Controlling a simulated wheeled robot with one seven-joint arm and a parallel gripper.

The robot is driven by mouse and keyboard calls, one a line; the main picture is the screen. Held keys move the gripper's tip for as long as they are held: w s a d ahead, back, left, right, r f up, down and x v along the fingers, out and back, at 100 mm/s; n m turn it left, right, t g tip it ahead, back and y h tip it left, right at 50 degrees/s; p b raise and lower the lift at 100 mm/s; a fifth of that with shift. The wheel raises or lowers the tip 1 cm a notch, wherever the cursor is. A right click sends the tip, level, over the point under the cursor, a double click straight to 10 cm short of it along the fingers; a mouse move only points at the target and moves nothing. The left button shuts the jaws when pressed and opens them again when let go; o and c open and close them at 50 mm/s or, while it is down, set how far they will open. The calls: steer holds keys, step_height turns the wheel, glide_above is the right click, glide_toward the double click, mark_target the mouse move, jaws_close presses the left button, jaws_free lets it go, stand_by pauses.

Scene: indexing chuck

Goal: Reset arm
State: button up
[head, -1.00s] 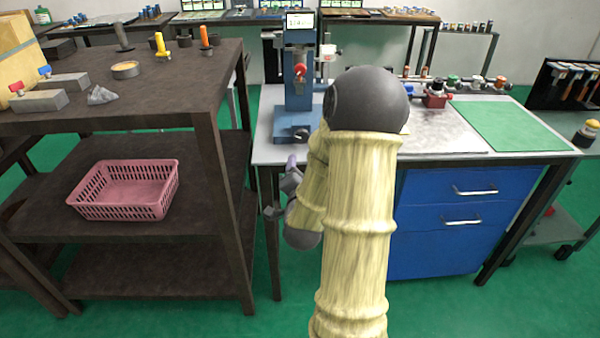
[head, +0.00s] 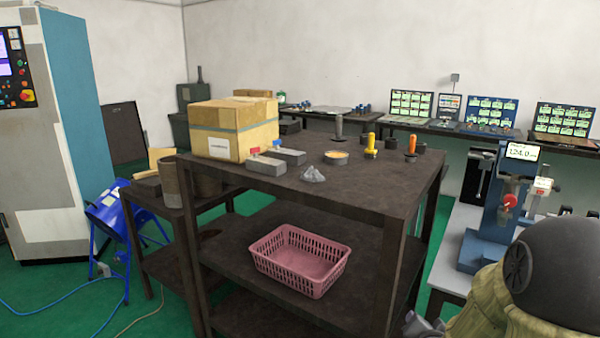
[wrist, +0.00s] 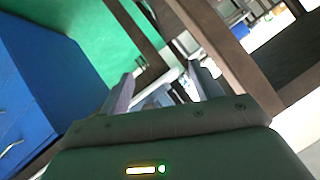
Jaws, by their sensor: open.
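My arm, in a pale yellow sleeve with a dark grey joint (head: 562,268), shows at the lower right of the head view, folded low in front of the blue press (head: 497,215). My gripper (wrist: 160,85) shows in the wrist view with its two fingers apart and nothing between them. It hangs over the floor beside the blue drawer cabinet (wrist: 40,85) and a dark table leg. In the head view the gripper is mostly cut off at the bottom edge.
A dark shelf table (head: 365,195) stands in the middle, with a cardboard box (head: 232,130), metal blocks and upright tools on top. A pink basket (head: 300,262) is on its middle shelf. A grey machine cabinet (head: 45,150) stands at the left. Green floor shows between them.

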steer(key=s+a+f+n+g+y, duration=0.1)
steer(key=s+a+n+g+y, duration=0.3)
steer(key=s+a+n+g, duration=0.75)
step_height(320, 180, up, 18)
steer(key=s+a+m+t+p, duration=0.1)
steer(key=s+t+p, duration=0.1)
steer(key=p, duration=1.6)
steer(key=shift+s+a+f+m+t, duration=0.25)
steer(key=shift+s+a+m+t, duration=0.1)
steer(key=shift+t, duration=0.2)
steer(key=shift+d, duration=0.1)
